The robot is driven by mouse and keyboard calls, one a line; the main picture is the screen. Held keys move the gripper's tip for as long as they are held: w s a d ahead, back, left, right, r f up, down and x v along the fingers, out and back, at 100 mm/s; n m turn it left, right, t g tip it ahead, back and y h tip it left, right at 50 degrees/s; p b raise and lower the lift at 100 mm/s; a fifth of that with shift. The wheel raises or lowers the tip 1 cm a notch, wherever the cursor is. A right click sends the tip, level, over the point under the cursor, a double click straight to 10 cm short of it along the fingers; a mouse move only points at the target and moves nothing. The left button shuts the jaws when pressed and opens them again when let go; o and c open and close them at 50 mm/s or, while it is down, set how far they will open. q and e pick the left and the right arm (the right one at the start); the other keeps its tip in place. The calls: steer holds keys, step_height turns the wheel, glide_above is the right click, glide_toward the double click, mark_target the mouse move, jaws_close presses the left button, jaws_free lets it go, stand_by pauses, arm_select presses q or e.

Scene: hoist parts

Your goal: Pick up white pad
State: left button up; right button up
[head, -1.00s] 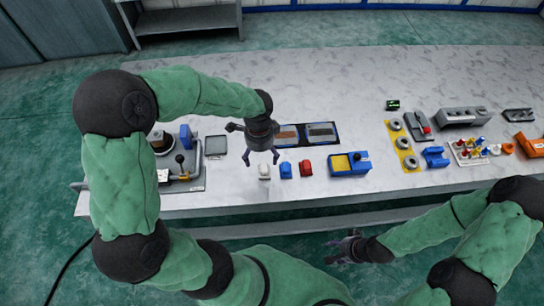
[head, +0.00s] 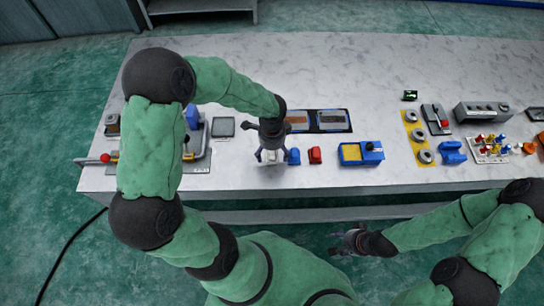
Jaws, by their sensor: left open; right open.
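The white pad (head: 271,157) stands on the table near its front edge, to the left of the blue pad (head: 294,157) and the red pad (head: 315,155). My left gripper (head: 271,156) is open, pointing down, with its fingers around or just above the white pad. The gripper hides part of the pad, and I cannot tell whether the fingers touch it. My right gripper (head: 338,243) is open and empty, low in front of the table, away from the pads.
A blue box with a yellow top (head: 362,153) stands right of the red pad. Two dark framed plates (head: 332,120) lie behind the pads. A grey square plate (head: 223,127) and a lever fixture (head: 196,150) are at left. The table (head: 390,75) is clear at the back.

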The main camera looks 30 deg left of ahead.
arm_select(q)
steer(key=shift+f, duration=0.4)
steer(key=shift+r, duration=0.1)
steer(key=c, duration=1.3)
steer(key=shift+r, duration=0.1)
steer(key=shift+r, duration=0.3)
step_height(320, 180, up, 2)
steer(key=shift+r+p, duration=0.1)
steer(key=shift+p, duration=0.7)
steer(key=d+r, duration=0.1)
steer(key=r, duration=0.1)
steer(key=s+d+r+p, duration=0.1)
steer(key=d+r, duration=0.1)
steer(key=d+r+p, duration=0.1)
steer(key=d+r, duration=0.1)
steer(key=shift+s+d+r, duration=0.1)
steer(key=shift+s+r, duration=0.1)
steer(key=shift+r, duration=0.2)
steer(key=s+d+r+p, duration=0.1)
steer(key=s+d+r, duration=0.1)
steer(key=d, duration=0.6)
steer(key=shift+s+d+r+p, duration=0.15)
steer(key=shift+s+r+p, duration=0.1)
steer(key=shift+r+p, duration=0.25)
steer(key=shift+r, duration=0.1)
